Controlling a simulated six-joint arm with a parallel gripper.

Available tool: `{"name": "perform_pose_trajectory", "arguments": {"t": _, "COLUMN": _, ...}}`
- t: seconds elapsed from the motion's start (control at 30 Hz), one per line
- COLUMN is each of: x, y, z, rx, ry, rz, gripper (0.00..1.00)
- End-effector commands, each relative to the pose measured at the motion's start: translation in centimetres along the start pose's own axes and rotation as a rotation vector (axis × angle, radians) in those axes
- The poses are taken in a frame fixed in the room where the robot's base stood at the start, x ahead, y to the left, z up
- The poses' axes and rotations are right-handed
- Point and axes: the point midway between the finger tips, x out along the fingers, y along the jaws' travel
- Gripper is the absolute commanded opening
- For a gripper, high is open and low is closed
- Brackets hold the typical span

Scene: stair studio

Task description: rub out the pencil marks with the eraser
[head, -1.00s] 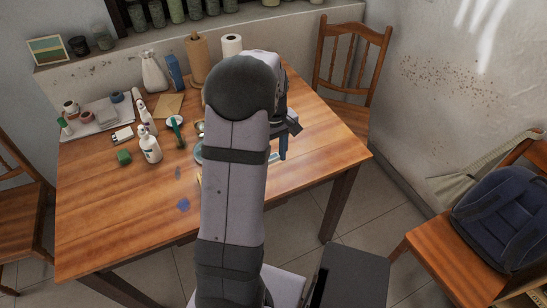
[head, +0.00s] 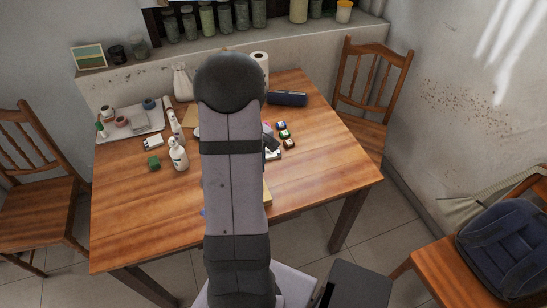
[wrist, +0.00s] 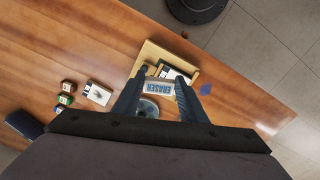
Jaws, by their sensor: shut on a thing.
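My gripper (wrist: 160,80) is shut on a pale block eraser (wrist: 159,88) lettered "ERASER", held crosswise between the two fingers. Beneath it in the wrist view is a tan board or folder (wrist: 152,52) with a dark-edged white sheet (wrist: 178,72) on it. I cannot tell whether the eraser touches the sheet. Pencil marks cannot be made out; the eraser and fingers cover part of the sheet. In the head view my arm hides the eraser and most of the gripper, and only an edge of the tan board (head: 267,190) shows.
A grey disc (wrist: 147,107) lies by the fingers. A white spray bottle (head: 178,155) and tray (head: 135,123) stand at the table's left. The front left tabletop is clear.

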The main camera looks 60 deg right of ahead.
Motion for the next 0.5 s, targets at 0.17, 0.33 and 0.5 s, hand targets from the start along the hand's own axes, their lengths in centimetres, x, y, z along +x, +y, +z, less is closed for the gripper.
{"name": "perform_pose_trajectory", "arguments": {"t": 0.17, "x": -0.7, "y": -3.2, "z": -0.6, "rx": -0.045, "ry": -0.005, "rz": -0.003, "gripper": 0.20}}
{"name": "perform_pose_trajectory", "arguments": {"t": 0.33, "x": 1.7, "y": -3.3, "z": -1.2, "rx": 0.085, "ry": -0.001, "rz": 0.000, "gripper": 0.20}}
{"name": "perform_pose_trajectory", "arguments": {"t": 0.5, "x": 1.9, "y": -2.4, "z": -2.7, "rx": 0.209, "ry": 0.001, "rz": 0.001, "gripper": 0.20}}
